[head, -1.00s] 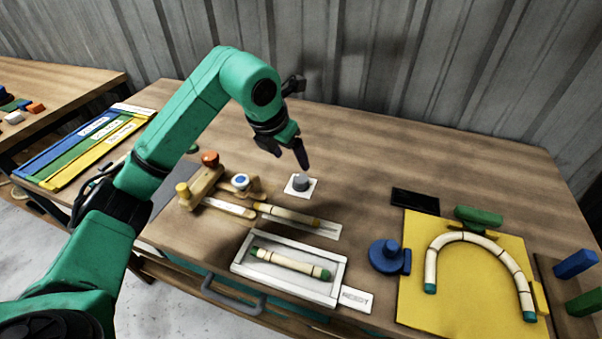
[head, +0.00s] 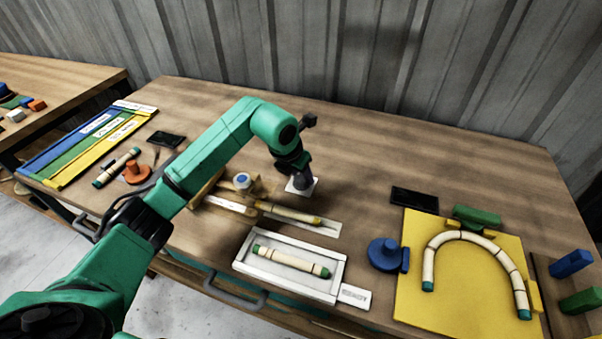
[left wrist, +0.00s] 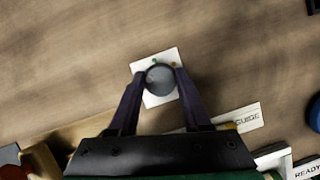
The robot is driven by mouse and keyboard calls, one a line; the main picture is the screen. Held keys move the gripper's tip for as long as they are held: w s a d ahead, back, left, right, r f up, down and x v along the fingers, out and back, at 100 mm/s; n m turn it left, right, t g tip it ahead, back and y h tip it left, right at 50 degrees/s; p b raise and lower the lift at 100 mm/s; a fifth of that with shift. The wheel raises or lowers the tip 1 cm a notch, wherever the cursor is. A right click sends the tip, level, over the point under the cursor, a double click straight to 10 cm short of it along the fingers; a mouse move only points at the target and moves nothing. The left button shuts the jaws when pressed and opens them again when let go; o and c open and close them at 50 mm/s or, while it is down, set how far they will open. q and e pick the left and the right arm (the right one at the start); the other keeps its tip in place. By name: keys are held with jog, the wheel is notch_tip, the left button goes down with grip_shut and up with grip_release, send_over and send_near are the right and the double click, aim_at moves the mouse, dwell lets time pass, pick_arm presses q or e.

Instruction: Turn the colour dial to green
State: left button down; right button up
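The colour dial is a round grey knob (left wrist: 159,79) on a square white plate (left wrist: 150,99), which also shows in the head view (head: 301,190). A green mark (left wrist: 154,61) and an orange mark (left wrist: 173,66) show at the plate's far edge in the left wrist view. I cannot make out a pointer on the knob. My left gripper (head: 303,177) is down at the dial, with its two dark fingers on either side of the knob (left wrist: 159,75). They are very close to its sides; contact is not clear. My right gripper is out of view.
Beside the dial are a wooden block with a blue-topped knob (head: 242,181) and a rattan piece (head: 290,213) on a guide strip. A white tray (head: 335,284) stands in front. A yellow board (head: 415,305) with a bent rattan lies right. The table behind the dial is clear.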

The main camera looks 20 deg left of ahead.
pick_arm(q)
jog(key=shift+a+f+m+h+b, duration=0.1)
jog(key=shift+m+h+b, duration=0.3)
jog(key=shift+m+b, duration=0.65)
jog(key=m+h+b, duration=0.1)
jog(key=m, duration=0.1)
jog(key=shift+w+m+g, duration=0.1)
jog(key=shift+m+g, duration=0.25)
jog(key=shift+g, duration=0.05)
jog(key=m+g+b, duration=0.1)
jog(key=m, duration=0.2)
jog(key=shift+m+h, duration=0.3)
jog(key=shift+h, duration=0.1)
jog(key=shift+r+m+g+b, duration=0.1)
jog(key=shift+m+g+b, duration=0.2)
jog(key=shift+m, duration=0.5)
jog(key=shift+r+m+g+b, duration=0.1)
jog(key=shift+m+g, duration=0.3)
jog(key=shift+m, duration=0.4)
jog(key=shift+c, duration=1.8)
grip_release()
jog(key=shift+h, duration=0.3)
